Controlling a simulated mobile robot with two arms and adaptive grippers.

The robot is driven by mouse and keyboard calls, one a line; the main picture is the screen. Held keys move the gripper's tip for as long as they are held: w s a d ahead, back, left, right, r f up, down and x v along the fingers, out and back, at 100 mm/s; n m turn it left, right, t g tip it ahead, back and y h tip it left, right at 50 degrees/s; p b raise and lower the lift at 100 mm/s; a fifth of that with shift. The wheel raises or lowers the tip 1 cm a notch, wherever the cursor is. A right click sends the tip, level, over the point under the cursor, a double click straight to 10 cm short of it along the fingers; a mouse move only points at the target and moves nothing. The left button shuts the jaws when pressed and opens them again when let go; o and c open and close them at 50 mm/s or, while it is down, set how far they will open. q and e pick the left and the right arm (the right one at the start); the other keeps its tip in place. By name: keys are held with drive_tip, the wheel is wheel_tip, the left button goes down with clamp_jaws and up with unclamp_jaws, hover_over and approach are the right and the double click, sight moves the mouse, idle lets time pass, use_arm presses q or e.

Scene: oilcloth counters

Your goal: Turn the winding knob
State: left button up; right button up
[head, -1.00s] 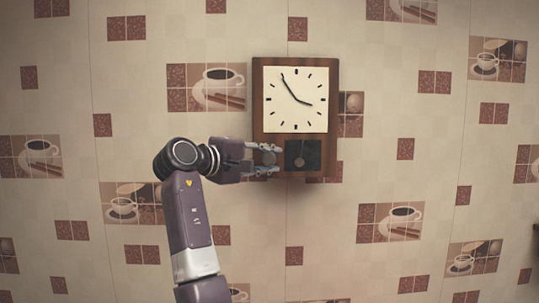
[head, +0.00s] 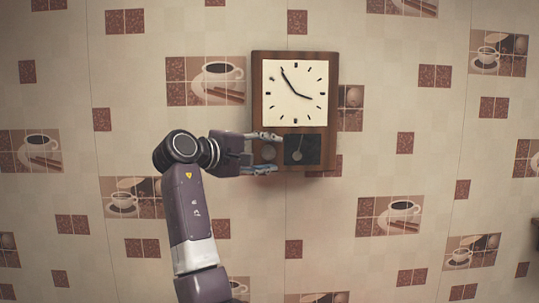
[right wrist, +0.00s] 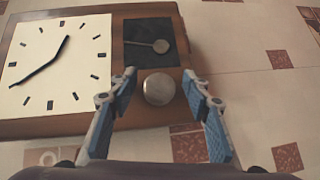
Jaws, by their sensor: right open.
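A wooden wall clock (head: 258,110) with a square white face hangs on the wall. The round silvery winding knob (right wrist: 158,88) sits on its lower part, beside the dark pendulum panel (right wrist: 137,55); the knob also shows in the head view (head: 269,152). My right gripper (head: 266,153) reaches in from the left at the clock's lower left. It is open, with one blue-padded finger on each side of the knob in the right wrist view (right wrist: 159,76). Gaps show between the fingers and the knob. My left gripper is not in view.
The wall (head: 345,220) is covered in pale patterned oilcloth with coffee-cup pictures and brown squares. The wall around the clock is clear of other objects.

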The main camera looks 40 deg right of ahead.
drive_tip(key=s+a+r, duration=0.1)
drive_tip(key=a, duration=1)
drive_tip(key=shift+a+r, duration=0.25)
drive_tip(key=shift+a, duration=0.15)
